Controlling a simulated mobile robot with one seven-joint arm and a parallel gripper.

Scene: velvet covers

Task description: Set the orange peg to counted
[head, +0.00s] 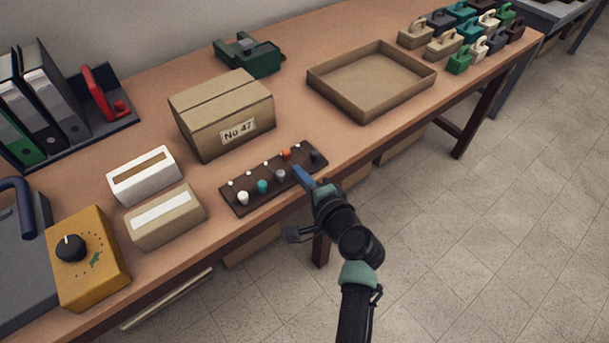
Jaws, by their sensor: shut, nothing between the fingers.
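The dark peg board (236,207) lies near the table's front edge. The orange peg (287,154) stands on its back side, near the right end, close to the row of small white dots. The white peg (243,198), teal peg (262,186), grey peg (280,175) and black peg (315,157) stand nearer the front side. My gripper (298,173), with blue fingers, is shut and empty. In the picture its tips are at the board's front side, below the orange peg and between the grey and black pegs. Whether they touch the board I cannot tell.
A cardboard box (212,112) marked No 47 stands behind the board. White (144,176) and tan (165,217) slotted boxes stand left of it. An open tray (340,98) lies behind right. A yellow dial box (88,258) is at front left. Table between board and tray is clear.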

